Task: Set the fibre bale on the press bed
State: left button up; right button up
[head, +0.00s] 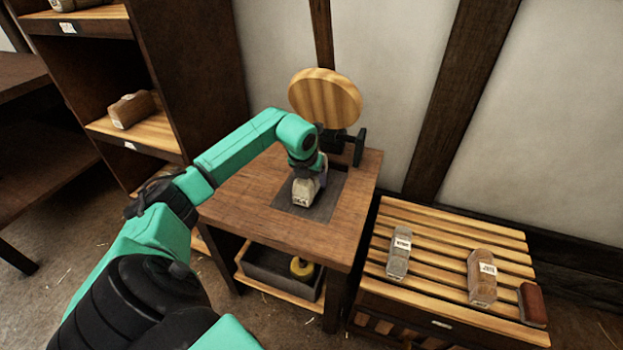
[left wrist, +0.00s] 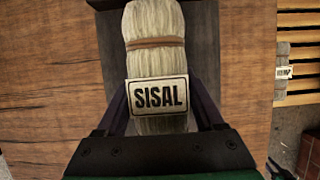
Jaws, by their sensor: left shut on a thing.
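The fibre bale (head: 304,192) is a pale bundle with a brown band and a label reading SISAL; it also fills the middle of the left wrist view (left wrist: 157,60). My left gripper (head: 308,178) is shut on it, with a finger on each side near the label. The press bed (head: 325,207) is a dark grey square plate on the wooden table; it shows around the bale in the left wrist view (left wrist: 240,70). The bale is over the plate; I cannot tell whether it touches it. My right gripper is not in view.
A round wooden disc (head: 325,97) on a black fitting stands at the table's back. A slatted rack (head: 440,270) at right holds a grey bale (head: 399,252), a brown bale (head: 482,277) and a reddish block (head: 532,304). Shelves (head: 160,135) stand at left, a grey tray (head: 285,275) below the table.

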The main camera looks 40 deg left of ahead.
pick_arm(q)
jog(key=o, duration=1.5)
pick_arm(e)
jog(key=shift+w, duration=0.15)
pick_arm(q)
jog(key=shift+r, duration=0.1)
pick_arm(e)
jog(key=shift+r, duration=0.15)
pick_arm(q)
jog(key=shift+s+r, duration=0.1)
jog(key=shift+r, duration=0.25)
jog(key=p+v, duration=0.1)
jog(key=v, duration=1)
jog(key=shift+d, duration=0.15)
jog(key=shift+s+r, duration=0.1)
jog(key=shift+s, duration=0.05)
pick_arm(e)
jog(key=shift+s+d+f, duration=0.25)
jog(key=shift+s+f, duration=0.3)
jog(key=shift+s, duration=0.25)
